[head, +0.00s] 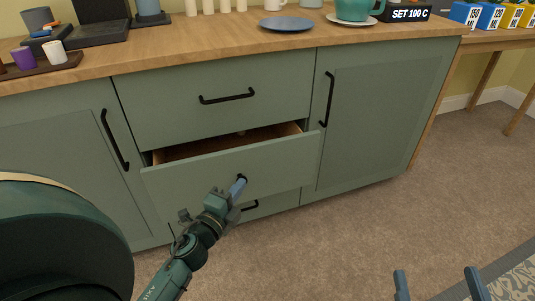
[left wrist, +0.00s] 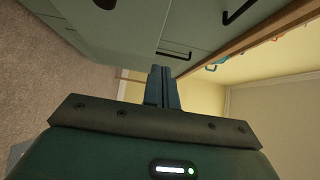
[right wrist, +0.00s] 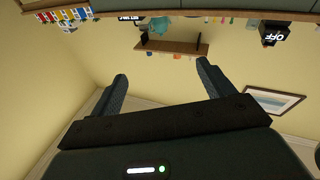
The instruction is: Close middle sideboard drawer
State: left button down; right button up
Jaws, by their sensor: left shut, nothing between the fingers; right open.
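The middle sideboard drawer (head: 285,158) is partly open in the head view, its green front standing out from the cabinet. A strip of its wooden inside shows above the front. My left gripper (head: 239,187) is shut and empty, its fingertips at the drawer front near its dark handle, which they mostly hide. I cannot tell whether they touch. The shut fingers also show in the left wrist view (left wrist: 163,86). My right gripper (head: 437,283) is open and empty, low at the right, away from the sideboard. Its spread fingers also show in the right wrist view (right wrist: 163,88).
The upper drawer (head: 170,97) and the right door (head: 375,120) are shut. Another handle (head: 249,206) shows below the middle drawer. The wooden top (head: 215,40) carries a blue plate (head: 287,24), a teal teapot (head: 354,9) and a tray of cups (head: 30,69). Carpet (head: 340,235) is clear at front right.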

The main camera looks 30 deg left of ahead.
pick_arm(q)
send_near(258, 147)
jog(key=w+d, duration=0.3)
jog(key=w+a+b, duration=0.1)
jog(key=w+a, duration=0.1)
jog(key=a, duration=0.1)
jog(key=shift+w, duration=0.4)
jog(key=shift+w+a+r, duration=0.1)
pick_arm(e)
jog(key=shift+w, duration=0.1)
jog(key=shift+r, duration=0.1)
pick_arm(q)
jog(key=shift+a, duration=0.1)
